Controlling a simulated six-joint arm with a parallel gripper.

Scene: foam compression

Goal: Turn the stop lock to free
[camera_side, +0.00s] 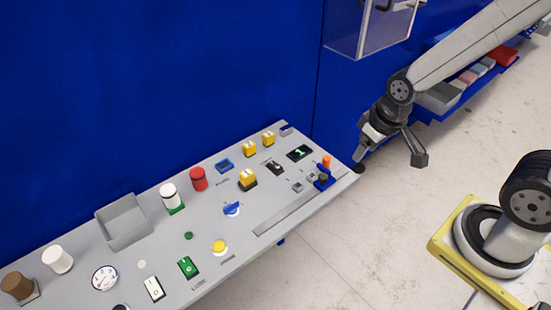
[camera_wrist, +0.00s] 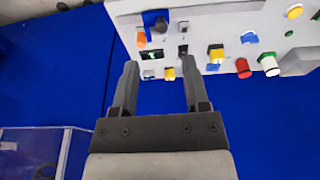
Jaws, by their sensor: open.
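I cannot tell for certain which control is the stop lock, and no lock label is readable. Candidates on the grey panel (camera_side: 205,245) are the round blue knob (camera_side: 232,208), the red cylinder (camera_side: 198,179) and the dark knob (camera_side: 323,178) in a blue bracket at the right end. In the wrist view the dark knob (camera_wrist: 160,24) is at the top, the blue knob (camera_wrist: 249,37) and red cylinder (camera_wrist: 243,67) to the right. My gripper (camera_side: 390,157) is open and empty, right of the panel's right end and apart from it. Its fingers (camera_wrist: 160,65) point toward the panel.
An orange peg (camera_side: 326,161), yellow blocks (camera_side: 247,177) and a white cylinder (camera_side: 168,194) stand up from the panel. A grey open bin (camera_side: 122,221) is farther left. A blue wall (camera_side: 150,80) is behind, with a clear box (camera_side: 368,30).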

